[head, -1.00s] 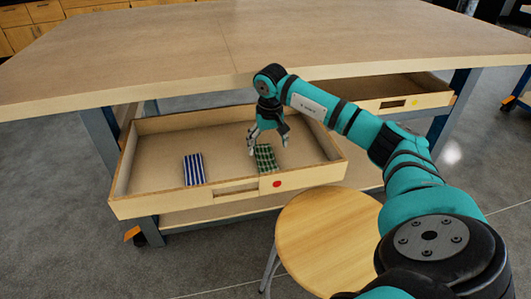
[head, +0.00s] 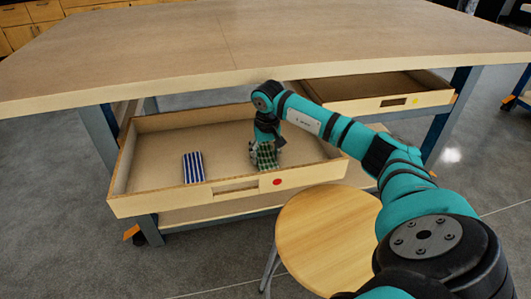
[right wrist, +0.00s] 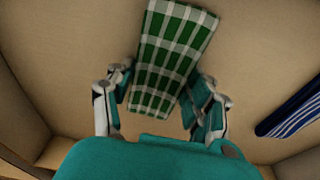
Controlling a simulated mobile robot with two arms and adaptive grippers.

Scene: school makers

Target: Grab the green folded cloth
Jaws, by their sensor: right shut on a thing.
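The green checked folded cloth (head: 266,157) lies in the open left drawer (head: 140,204), toward its front right. My right gripper (head: 265,150) is down in the drawer at the cloth, its fingers partly covering it in the head view. In the right wrist view the green cloth (right wrist: 172,60) lies between the two fingers (right wrist: 160,100), one on each side of its near part. The gripper is shut on the cloth, which still appears to rest on the drawer floor. My left gripper is not in view.
A blue-and-white striped cloth (head: 193,167) lies in the same drawer to the left; it also shows in the right wrist view (right wrist: 290,112). A second drawer (head: 380,95) is open at right. A round stool (head: 325,235) stands in front. The tabletop (head: 250,45) overhangs behind.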

